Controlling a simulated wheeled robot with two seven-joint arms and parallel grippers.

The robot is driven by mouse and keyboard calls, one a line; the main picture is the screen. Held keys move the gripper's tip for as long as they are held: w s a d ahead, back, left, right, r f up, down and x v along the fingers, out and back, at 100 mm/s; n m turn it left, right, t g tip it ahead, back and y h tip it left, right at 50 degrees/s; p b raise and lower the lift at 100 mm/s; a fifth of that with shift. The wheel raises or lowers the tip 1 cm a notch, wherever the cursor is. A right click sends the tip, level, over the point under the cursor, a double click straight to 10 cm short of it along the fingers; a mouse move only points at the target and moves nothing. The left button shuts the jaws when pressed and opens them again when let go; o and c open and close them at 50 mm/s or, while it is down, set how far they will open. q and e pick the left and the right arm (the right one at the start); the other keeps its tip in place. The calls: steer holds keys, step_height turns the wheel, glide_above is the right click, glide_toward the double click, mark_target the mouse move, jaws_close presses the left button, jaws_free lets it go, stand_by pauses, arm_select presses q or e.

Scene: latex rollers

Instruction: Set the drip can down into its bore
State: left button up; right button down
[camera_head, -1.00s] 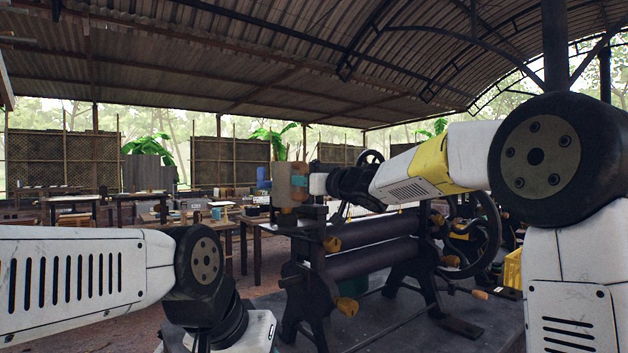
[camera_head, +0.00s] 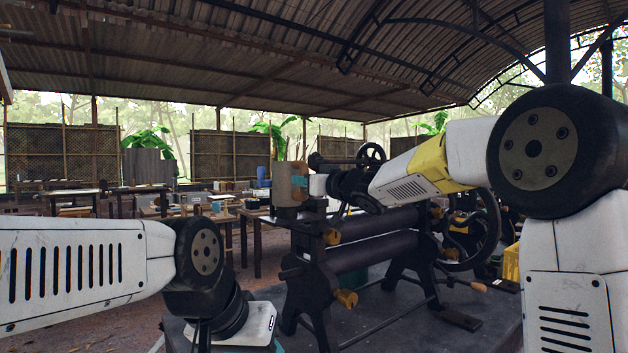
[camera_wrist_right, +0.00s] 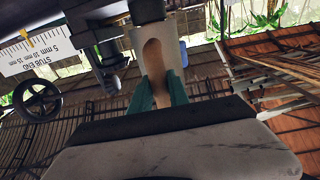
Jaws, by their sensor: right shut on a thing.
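My right gripper (camera_head: 301,182) is shut on a grey-and-tan can-like piece (camera_head: 284,184), which I take to be the drip can. It is held at the near left end of the roller machine, by the top of its frame. In the right wrist view, the two teal fingers (camera_wrist_right: 159,94) close on its brown part, with its pale face (camera_wrist_right: 136,42) beyond. I cannot pick out the bore, nor tell whether the can touches the frame. My left gripper (camera_head: 262,328) is low at the picture's bottom; its fingers are mostly out of frame.
The roller machine (camera_head: 370,250) has two dark rollers, yellow-brown knobs and a large handwheel (camera_head: 485,235) at right. A dark screw handwheel (camera_head: 371,153) stands close behind my right gripper. In the wrist view, a "STUB END" scale plate (camera_wrist_right: 38,52) is at left. Tables stand behind.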

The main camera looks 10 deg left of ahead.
steer(key=shift+f, duration=0.2)
steer(key=c, duration=1.2)
jaws_free()
steer(key=shift+o, duration=1)
steer(key=shift+f, duration=0.2)
steer(key=shift+r, duration=0.1)
steer(key=shift+s, duration=0.1)
steer(key=v, duration=0.9)
steer(key=shift+r, duration=0.1)
